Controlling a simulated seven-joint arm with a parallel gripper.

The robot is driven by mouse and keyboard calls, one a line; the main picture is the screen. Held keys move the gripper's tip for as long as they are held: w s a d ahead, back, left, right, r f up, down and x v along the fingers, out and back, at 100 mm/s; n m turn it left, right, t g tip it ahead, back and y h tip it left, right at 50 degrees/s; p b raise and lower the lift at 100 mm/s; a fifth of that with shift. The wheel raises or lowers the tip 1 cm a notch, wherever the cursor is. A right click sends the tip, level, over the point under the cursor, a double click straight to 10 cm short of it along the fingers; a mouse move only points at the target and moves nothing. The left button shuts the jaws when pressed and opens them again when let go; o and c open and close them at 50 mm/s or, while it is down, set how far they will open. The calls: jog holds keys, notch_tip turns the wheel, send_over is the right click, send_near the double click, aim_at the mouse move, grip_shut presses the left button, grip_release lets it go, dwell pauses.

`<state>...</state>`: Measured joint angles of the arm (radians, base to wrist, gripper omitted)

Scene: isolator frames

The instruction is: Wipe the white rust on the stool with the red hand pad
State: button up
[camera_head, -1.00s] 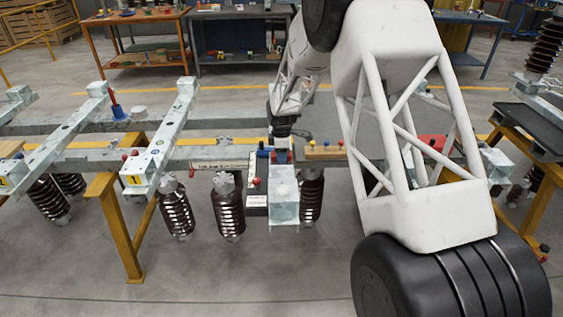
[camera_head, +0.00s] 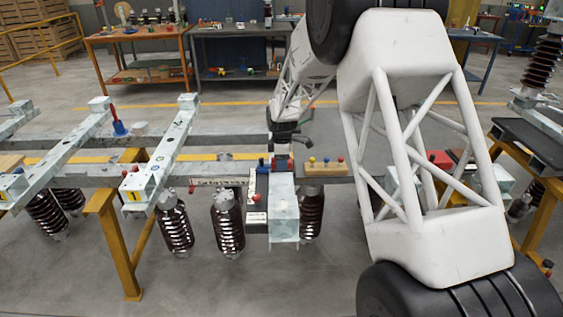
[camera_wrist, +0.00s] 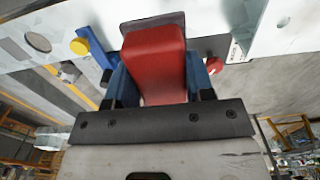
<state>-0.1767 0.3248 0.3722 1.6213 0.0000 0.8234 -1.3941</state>
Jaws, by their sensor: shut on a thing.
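The red hand pad (camera_wrist: 153,55) is between the two blue fingers of my gripper (camera_wrist: 157,80) in the wrist view. My gripper is shut on it. In the head view my gripper (camera_head: 283,160) is low, over the near end of a frame beam. The pale galvanised block there (camera_head: 284,207), seemingly the stool, is right below it. A pale metal surface (camera_wrist: 255,42) lies behind the pad in the wrist view. Whether the pad touches it I cannot tell. The white rust is not clearly distinguishable.
Knobbed wooden blocks (camera_head: 325,168) lie right of the gripper. A dark case with a label (camera_head: 257,198) is just left of the block. Brown insulators (camera_head: 227,225) hang below the beam. A red-handled blue tool (camera_head: 118,122) stands on a left beam. Workbenches (camera_head: 240,45) are behind.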

jog(key=shift+c, duration=1.1)
jog(key=s+d+r, duration=0.1)
jog(key=s+r, duration=0.1)
jog(key=s, duration=0.6)
jog(key=s+d+r, duration=0.2)
jog(key=s+r, duration=0.1)
jog(key=s, duration=0.6)
jog(key=shift+d, duration=0.25)
jog(key=shift+f, duration=0.1)
